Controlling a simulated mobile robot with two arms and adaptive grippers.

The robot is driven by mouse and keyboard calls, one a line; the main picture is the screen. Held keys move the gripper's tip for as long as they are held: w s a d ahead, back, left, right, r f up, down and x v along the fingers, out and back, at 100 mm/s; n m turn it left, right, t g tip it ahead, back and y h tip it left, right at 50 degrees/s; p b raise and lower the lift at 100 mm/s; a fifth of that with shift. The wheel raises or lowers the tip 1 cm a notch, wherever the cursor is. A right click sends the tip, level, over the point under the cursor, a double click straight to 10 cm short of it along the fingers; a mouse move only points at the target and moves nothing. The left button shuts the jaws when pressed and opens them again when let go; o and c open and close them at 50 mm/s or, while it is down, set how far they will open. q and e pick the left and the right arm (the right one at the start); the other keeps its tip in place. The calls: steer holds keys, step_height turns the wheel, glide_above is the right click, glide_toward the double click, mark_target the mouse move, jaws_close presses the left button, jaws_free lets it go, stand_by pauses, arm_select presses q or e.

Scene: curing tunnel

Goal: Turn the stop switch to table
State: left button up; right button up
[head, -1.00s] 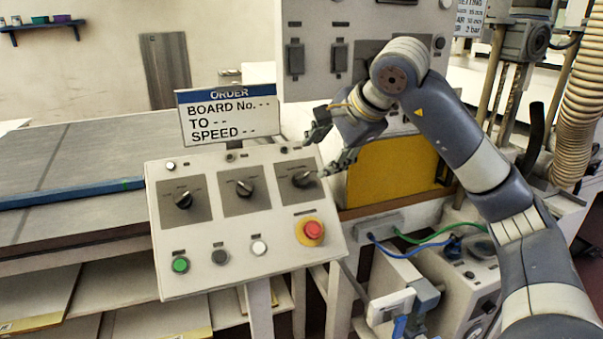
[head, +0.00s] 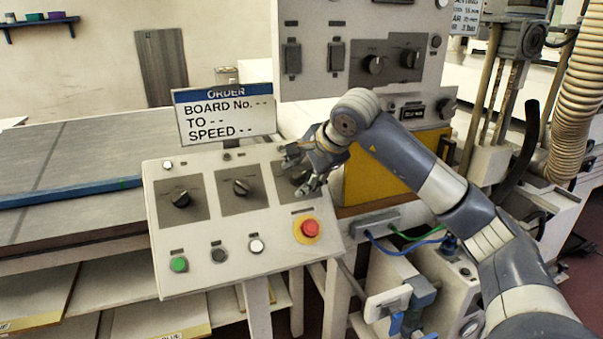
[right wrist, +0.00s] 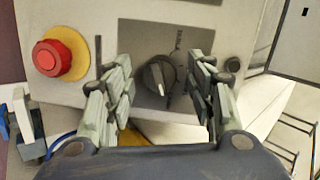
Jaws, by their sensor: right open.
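The sloped control panel (head: 330,240) has three dark rotary knobs in a row: a left knob (head: 180,199), a middle knob (head: 240,187) and a right knob, mostly hidden in the head view by my right gripper (head: 299,175). In the right wrist view the right knob (right wrist: 157,76) sits on its grey plate (right wrist: 136,38) with small lettering beside it. My right gripper (right wrist: 169,79) is open, its fingers on either side of this knob, with gaps showing on both sides. The lettering is too small to read surely. My left gripper is out of view.
A red stop button (head: 309,228) on a yellow ring is just below the right knob. Green (head: 179,264), grey (head: 218,254) and white (head: 256,245) buttons line the lower panel. An order sign (head: 224,115) stands behind the panel. A taller panel (head: 365,30) rises behind.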

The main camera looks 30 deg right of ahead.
steer(key=c, duration=1.1)
steer(key=shift+o, duration=0.2)
